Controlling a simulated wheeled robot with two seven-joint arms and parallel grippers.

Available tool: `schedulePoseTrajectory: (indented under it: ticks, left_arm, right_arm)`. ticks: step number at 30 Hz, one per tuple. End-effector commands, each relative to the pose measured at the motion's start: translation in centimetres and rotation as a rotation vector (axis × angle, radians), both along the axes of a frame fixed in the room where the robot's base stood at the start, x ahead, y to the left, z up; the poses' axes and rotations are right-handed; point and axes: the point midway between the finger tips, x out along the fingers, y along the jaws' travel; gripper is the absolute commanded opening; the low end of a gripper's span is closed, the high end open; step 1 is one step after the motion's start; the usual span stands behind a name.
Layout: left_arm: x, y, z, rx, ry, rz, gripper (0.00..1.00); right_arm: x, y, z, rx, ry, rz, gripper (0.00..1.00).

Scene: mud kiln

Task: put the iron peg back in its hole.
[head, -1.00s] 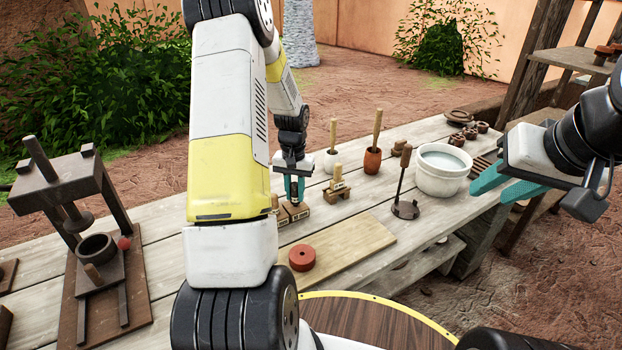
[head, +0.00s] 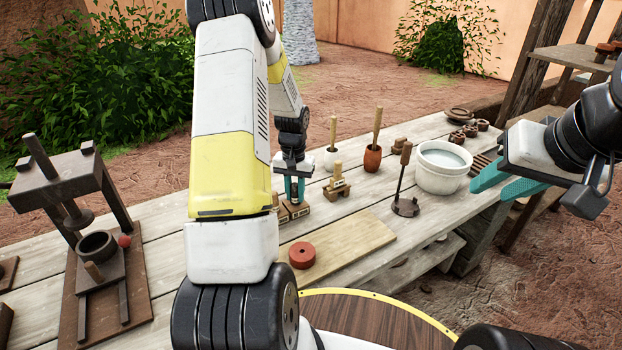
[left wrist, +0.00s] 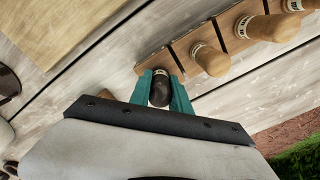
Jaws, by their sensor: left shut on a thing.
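My left gripper (head: 293,189) is over a row of brown wooden blocks (head: 291,211) on the workbench. In the left wrist view its teal fingers (left wrist: 161,92) are shut on a dark, round-topped peg (left wrist: 159,91), the iron peg. The peg is at the near end of the row of labelled blocks (left wrist: 182,52), in line with several pale wooden pegs (left wrist: 210,60). The hole and the peg's lower end are hidden, so I cannot tell whether the peg is in the block or above it. My right gripper (head: 506,182) is open and empty at the right.
A red disc (head: 302,255) rests on a pale board (head: 345,245). A wooden press (head: 70,178) is at the left.

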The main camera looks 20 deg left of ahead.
Motion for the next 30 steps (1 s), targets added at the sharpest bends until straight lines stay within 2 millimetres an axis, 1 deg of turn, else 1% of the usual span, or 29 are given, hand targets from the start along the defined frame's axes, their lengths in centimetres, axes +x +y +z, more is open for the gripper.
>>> schedulePoseTrajectory:
  ticks: [11,12,14,15,16,25,28,30]
  left_arm:
    - [0.0,0.0,-0.4,0.000,0.001,0.000,0.00]
    - [0.0,0.0,-0.4,0.000,0.001,0.000,0.25]
    - [0.0,0.0,-0.4,0.000,0.001,0.000,0.37]
    - [0.0,0.0,-0.4,0.000,0.001,0.000,0.45]
    - [0.0,0.0,-0.4,0.000,0.001,0.000,0.49]
    - [0.0,0.0,-0.3,0.000,0.000,0.000,0.49]
    - [0.1,0.0,0.5,0.001,-0.003,0.000,0.49]
    - [0.1,0.0,1.5,0.001,-0.003,0.001,0.49]
  right_arm:
    - [0.0,0.0,0.0,0.000,0.000,0.000,0.36]
    - [0.0,0.0,0.0,0.000,0.000,0.000,0.36]
    - [0.0,0.0,0.0,0.000,0.000,0.000,0.36]
    - [0.0,0.0,0.0,0.000,0.000,0.000,0.36]
    - [0.0,0.0,0.0,0.000,0.000,0.000,0.36]
    - [0.0,0.0,0.0,0.000,0.000,0.000,0.36]
    - [0.0,0.0,0.0,0.000,0.000,0.000,0.36]
    - [0.0,0.0,0.0,0.000,0.000,0.000,0.36]
